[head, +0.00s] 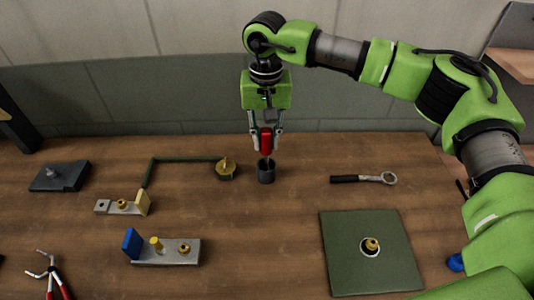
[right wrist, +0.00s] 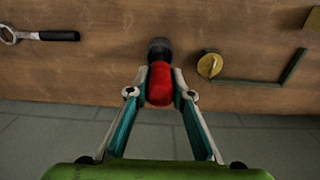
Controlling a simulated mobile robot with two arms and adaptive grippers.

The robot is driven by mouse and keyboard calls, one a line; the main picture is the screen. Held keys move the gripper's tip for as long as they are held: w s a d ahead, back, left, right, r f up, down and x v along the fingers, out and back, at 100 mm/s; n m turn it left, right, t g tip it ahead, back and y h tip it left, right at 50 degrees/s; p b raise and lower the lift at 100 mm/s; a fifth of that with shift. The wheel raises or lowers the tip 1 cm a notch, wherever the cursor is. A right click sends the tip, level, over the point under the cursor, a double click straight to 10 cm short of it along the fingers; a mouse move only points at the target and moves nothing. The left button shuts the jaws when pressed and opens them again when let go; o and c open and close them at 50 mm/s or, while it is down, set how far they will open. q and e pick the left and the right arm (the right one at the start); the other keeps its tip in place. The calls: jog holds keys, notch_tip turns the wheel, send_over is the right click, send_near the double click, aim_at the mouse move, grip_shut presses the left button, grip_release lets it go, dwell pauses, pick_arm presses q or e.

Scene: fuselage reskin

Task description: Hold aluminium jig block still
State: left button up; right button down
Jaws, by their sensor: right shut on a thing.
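A grey aluminium jig block (head: 215,250) lies on the table at the lower left of the head view. It has a blue end piece, a yellow pin and a brass bushing. My right gripper (head: 266,150) is shut on a red-handled tool (right wrist: 160,86), away from both blocks. The tool is upright, its lower end at a dark cup (head: 266,176); I cannot tell how deep it sits. My left gripper is not in view.
A dark green bracket (head: 185,159) with a brass disc lies left of the cup. A ratchet wrench (head: 362,179) and a green square panel (head: 370,275) with a brass fitting lie at right. Pliers (head: 50,275) and a dark plate (head: 58,178) are at left. The table's front middle is clear.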

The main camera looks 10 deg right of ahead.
jog(key=shift+r+p, duration=2.95)
jog(key=shift+r, duration=2.45)
